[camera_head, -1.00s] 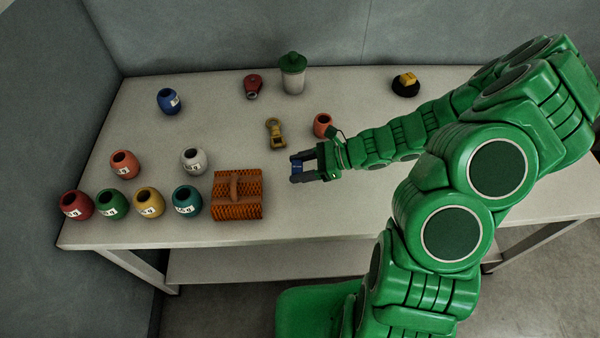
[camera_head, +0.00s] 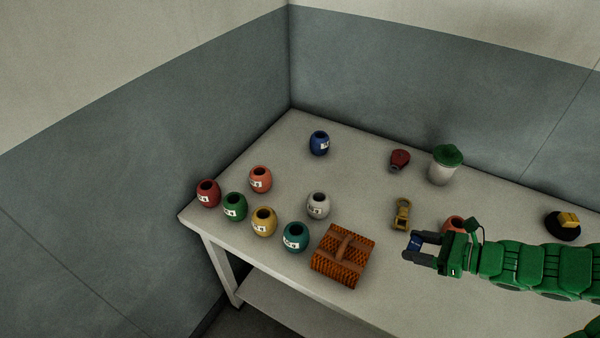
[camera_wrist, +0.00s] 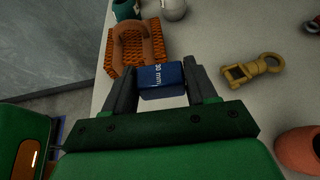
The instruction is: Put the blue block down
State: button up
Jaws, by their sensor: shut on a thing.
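The blue block (camera_wrist: 162,80) has white lettering that looks like "30 mm". In the wrist view it sits between the two dark fingers of my gripper (camera_wrist: 163,84), which is shut on it. In the head view my gripper (camera_head: 412,248) reaches in from the right, over the table (camera_head: 375,175).
An orange bristled block with a handle (camera_head: 343,257) lies left of my gripper. A yellow swivel fitting (camera_head: 402,214) lies behind it, and an orange pot (camera_head: 453,224) is close by. Several coloured pots stand at the left. A green-lidded jar (camera_head: 445,165) stands at the back.

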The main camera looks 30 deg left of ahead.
jog(key=w+a, duration=0.4)
jog(key=a, duration=0.5)
jog(key=w+a, duration=0.4)
jog(key=a, duration=0.5)
jog(key=a+r, duration=0.3)
jog(key=a, duration=1.9)
send_over(283, 167)
jog(key=s+d, duration=0.2)
jog(key=shift+n+g, duration=0.3)
jog(key=shift+g, duration=0.1)
jog(key=f, duration=0.7)
jog(key=shift+w+a, duration=0.2)
jog(key=shift+a, duration=0.05)
jog(key=shift+w+a+f, duration=0.35)
jog(key=shift+w+f, duration=0.05)
jog(key=shift+f, duration=0.25)
jog(key=shift+w+a+f, duration=0.35)
jog(key=shift+f, duration=1.85)
jog(key=shift+f, duration=0.15)
